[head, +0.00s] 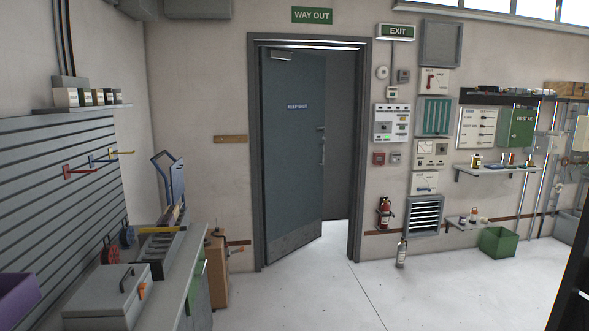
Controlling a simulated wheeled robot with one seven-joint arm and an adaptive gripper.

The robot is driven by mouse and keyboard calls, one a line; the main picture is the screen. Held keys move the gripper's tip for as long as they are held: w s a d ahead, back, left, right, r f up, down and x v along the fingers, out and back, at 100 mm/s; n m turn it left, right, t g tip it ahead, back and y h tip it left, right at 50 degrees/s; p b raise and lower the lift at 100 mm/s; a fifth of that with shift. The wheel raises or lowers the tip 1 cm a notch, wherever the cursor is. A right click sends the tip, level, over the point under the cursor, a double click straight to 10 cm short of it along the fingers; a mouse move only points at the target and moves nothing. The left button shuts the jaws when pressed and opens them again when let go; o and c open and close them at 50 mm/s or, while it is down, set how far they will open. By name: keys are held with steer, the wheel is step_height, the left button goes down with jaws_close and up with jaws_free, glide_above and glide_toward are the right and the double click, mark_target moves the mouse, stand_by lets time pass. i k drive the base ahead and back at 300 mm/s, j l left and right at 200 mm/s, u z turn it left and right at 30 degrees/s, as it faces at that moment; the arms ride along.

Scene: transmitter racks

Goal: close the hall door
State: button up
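The hall door (292,150) is a grey-blue leaf in a dark grey frame (364,150) in the back wall, in the head view. It stands ajar. Its left edge is at the left jamb, and a gap on its right shows a grey surface beyond. A small sign (297,106) is on its upper part. A lever handle with a long plate (322,148) is near its right edge. A closer box (281,55) is at its top. My gripper is not in view.
A workbench (190,262) with a grey toolbox (104,296) lies along the left. A wooden box (217,270) stands left of the door. A fire extinguisher (385,213), a bottle (401,253) and a green bin (498,242) are to its right. The white floor (330,290) before the door is clear.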

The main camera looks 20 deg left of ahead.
mark_target(292, 92)
steer(key=i+u, duration=0.2)
steer(key=u, duration=0.25)
steer(key=i+j, duration=0.1)
steer(key=i, duration=7.55)
